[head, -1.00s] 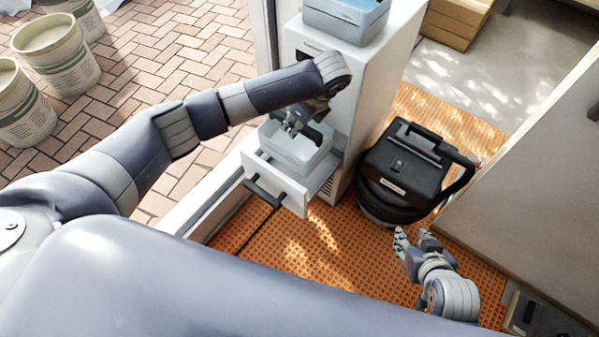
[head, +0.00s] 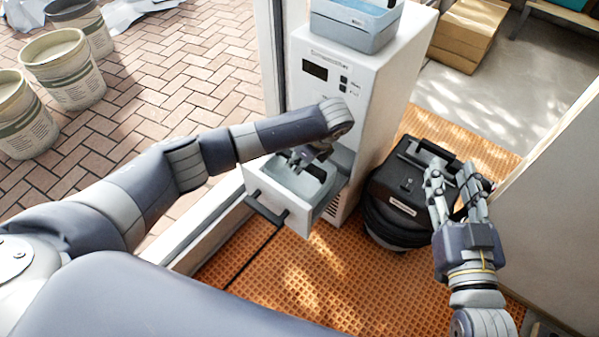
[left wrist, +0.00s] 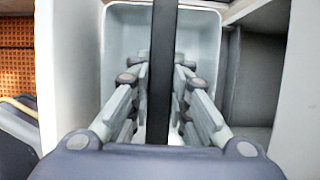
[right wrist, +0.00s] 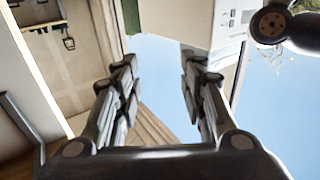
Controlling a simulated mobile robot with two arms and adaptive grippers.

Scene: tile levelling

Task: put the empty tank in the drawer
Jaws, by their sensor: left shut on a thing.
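The empty tank (head: 310,188), a pale, open-topped bin, sits within the pulled-out drawer (head: 290,216) of the white dehumidifier (head: 345,80). My left gripper (head: 297,160) is over the tank. In the left wrist view its fingers (left wrist: 161,85) are shut on the tank's black handle bar (left wrist: 161,70), with the tank's inside (left wrist: 128,40) below. Whether the tank rests fully on the drawer floor is hidden. My right gripper (head: 455,180) is open and empty, raised in front of the black vacuum; its spread fingers (right wrist: 155,75) also show in the right wrist view.
The black vacuum (head: 400,195) stands right of the dehumidifier on orange matting (head: 310,275). A blue-grey bin (head: 355,22) sits on top of the dehumidifier. Several buckets (head: 65,70) stand on the brick paving at left. A pale panel (head: 560,200) borders the right side.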

